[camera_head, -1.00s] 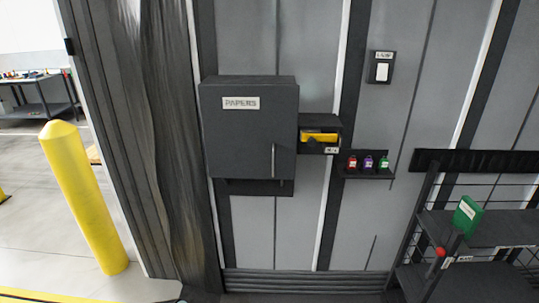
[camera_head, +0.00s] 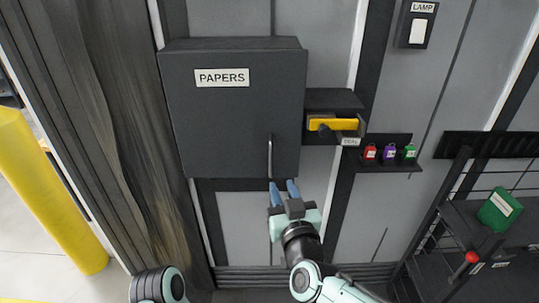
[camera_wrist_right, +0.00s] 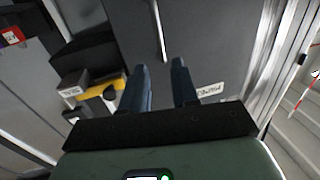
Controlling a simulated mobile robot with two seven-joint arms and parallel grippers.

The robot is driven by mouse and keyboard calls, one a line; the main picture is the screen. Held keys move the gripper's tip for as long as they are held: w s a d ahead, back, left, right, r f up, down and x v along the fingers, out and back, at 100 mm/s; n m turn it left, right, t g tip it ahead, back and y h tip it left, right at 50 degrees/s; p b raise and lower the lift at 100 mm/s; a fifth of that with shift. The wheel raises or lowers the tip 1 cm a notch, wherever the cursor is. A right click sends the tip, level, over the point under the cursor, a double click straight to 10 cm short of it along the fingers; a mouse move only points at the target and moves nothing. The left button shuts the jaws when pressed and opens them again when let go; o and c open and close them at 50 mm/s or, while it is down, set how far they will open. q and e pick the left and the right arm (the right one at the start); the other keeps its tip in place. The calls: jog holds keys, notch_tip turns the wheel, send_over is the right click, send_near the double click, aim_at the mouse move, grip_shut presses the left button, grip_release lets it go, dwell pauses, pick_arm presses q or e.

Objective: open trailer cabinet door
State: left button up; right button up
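The dark grey cabinet (camera_head: 225,125) with a "PAPERS" label hangs on the wall, and its door is closed. Its vertical bar handle (camera_head: 270,156) is at the lower right of the door; the handle also shows in the right wrist view (camera_wrist_right: 160,32). My right gripper (camera_head: 284,188) is just below the handle, with its two blue fingers pointing up toward it. In the right wrist view the fingers (camera_wrist_right: 160,70) are apart with nothing between them, and the handle lies beyond their tips. My left gripper is not in view; part of my left arm shows at the bottom.
Right of the cabinet is a small shelf (camera_head: 334,102) with a yellow-handled tool (camera_head: 334,124). Beyond it, a ledge (camera_head: 388,166) holds red, purple and green items. A lamp switch (camera_head: 417,30) is above. A dark rack (camera_head: 480,215) stands at right, a yellow post (camera_head: 45,195) at left.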

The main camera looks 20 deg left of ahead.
aim_at(272, 160)
jog(key=p+x, duration=0.2)
jog(key=x, duration=1)
jog(key=shift+w+a+f, duration=0.1)
jog(key=shift+w+a, duration=0.05)
jog(key=shift+w, duration=0.1)
grip_shut()
